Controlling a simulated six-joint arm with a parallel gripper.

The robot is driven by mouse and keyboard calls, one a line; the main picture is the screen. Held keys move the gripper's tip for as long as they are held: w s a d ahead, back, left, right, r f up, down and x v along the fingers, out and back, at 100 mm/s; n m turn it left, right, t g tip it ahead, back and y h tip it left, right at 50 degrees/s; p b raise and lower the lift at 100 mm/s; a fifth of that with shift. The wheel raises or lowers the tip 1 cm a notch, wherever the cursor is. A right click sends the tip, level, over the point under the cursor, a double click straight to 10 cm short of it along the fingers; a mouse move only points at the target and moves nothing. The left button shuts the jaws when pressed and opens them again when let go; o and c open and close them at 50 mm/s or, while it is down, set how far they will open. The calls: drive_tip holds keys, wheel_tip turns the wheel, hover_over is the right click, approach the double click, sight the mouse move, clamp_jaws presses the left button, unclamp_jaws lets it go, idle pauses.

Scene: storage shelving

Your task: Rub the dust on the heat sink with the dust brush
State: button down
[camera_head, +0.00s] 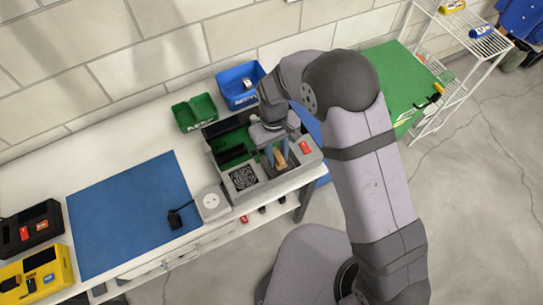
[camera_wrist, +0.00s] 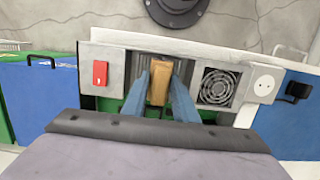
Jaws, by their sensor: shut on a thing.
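My gripper (camera_wrist: 161,98) has two blue fingers shut on the dust brush, a tan wooden block (camera_wrist: 160,82) between them. In the head view my gripper (camera_head: 276,157) points down over the grey device, with the brush (camera_head: 281,159) at its tips. The heat sink (camera_wrist: 184,68) is a dark finned part in the grey panel, partly hidden behind the fingers and brush. The brush is over the heat sink; I cannot tell whether its bristles touch it. Dust on the fins is too small to make out.
A fan grille (camera_wrist: 216,87) and a red switch (camera_wrist: 100,73) flank the heat sink. A white socket box (camera_head: 212,203) adjoins the device. The blue mat (camera_head: 130,215) is mostly clear.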

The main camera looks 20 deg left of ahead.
drive_tip(key=w+d, duration=0.2)
drive_tip(key=d, duration=0.1)
drive_tip(key=shift+w, duration=0.4)
wheel_tip(320, 180, up, 8)
drive_tip(key=p, duration=0.6)
drive_tip(key=shift+a, duration=0.15)
